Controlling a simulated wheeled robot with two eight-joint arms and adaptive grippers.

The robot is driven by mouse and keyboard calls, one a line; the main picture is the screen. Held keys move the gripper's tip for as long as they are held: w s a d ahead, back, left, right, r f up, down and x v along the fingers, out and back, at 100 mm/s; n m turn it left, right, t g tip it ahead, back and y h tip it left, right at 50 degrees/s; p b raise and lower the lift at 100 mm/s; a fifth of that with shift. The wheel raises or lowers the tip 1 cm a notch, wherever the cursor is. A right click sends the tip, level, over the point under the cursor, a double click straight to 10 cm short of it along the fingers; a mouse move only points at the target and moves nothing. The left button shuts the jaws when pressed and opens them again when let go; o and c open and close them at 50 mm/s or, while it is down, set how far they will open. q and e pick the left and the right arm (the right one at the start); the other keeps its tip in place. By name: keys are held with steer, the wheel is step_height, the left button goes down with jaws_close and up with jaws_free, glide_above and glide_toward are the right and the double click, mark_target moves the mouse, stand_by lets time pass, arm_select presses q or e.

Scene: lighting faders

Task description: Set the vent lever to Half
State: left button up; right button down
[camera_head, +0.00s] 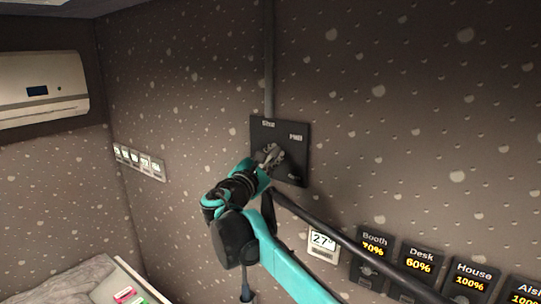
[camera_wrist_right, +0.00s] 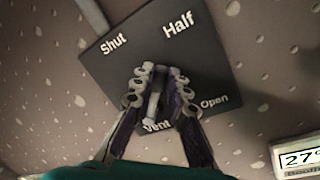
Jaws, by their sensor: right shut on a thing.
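The dark vent panel (camera_head: 294,170) is on the speckled wall, and its labels Shut, Half, Open and Vent are readable on the panel (camera_wrist_right: 225,60) in the right wrist view. My right gripper (camera_head: 269,155) is at the panel, its fingers (camera_wrist_right: 161,78) shut on the pale vent lever (camera_wrist_right: 153,106). The fingers hide much of the lever, so I cannot tell exactly which label it points to. In the head view the gripper covers the lever. My left gripper is not in view.
A vertical pipe (camera_head: 269,60) runs down to the panel's top. A 27° display (camera_head: 323,243) and fader panels marked Booth (camera_head: 373,250), Desk (camera_head: 420,262) and House (camera_head: 470,281) are lower right. An air conditioner (camera_head: 40,87) and small wall plates (camera_head: 140,161) are at left.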

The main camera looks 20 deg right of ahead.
steer(key=shift+s+f+m, duration=0.1)
steer(key=shift+m, duration=0.2)
steer(key=c, duration=1.5)
jaws_free()
steer(key=shift+d, duration=0.1)
steer(key=v, duration=1.2)
steer(key=shift+f, duration=0.1)
